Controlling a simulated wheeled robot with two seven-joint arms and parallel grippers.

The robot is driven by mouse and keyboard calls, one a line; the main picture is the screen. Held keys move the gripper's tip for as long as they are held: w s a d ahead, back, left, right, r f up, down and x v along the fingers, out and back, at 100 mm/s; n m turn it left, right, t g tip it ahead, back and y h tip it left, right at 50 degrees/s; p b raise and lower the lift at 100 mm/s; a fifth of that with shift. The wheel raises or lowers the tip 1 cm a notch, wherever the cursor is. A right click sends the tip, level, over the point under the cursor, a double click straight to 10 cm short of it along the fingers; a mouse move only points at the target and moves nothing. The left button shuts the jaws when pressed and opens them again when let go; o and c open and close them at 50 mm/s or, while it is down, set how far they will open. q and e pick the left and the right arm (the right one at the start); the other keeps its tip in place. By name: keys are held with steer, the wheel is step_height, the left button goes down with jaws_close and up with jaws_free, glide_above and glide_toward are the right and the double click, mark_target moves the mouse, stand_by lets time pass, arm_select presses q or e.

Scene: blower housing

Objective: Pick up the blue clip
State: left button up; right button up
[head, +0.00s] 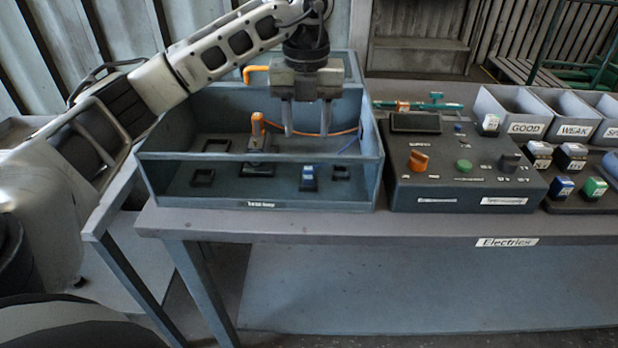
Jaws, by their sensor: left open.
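My left gripper (307,131) reaches down into the grey-blue open-topped test bay (262,206). I cannot pick out a blue clip for certain. A small blue block with a white label (309,178) stands on the bay floor, below and in front of the fingers. My right gripper is not in view.
An orange-handled clamp (257,130) stands in the bay left of the fingers. An orange hook-shaped part (255,70) is at the back left rim. A control box (462,172) and grey bins (513,108) stand to the right. The bay's front rail crosses before the fingers.

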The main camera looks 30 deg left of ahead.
arm_select(q)
steer(key=f, duration=0.3)
steer(key=f+p, duration=0.1)
steer(key=f, duration=0.5)
steer(key=shift+w, duration=0.25)
steer(key=shift+c, duration=0.3)
steer(key=c, duration=0.8)
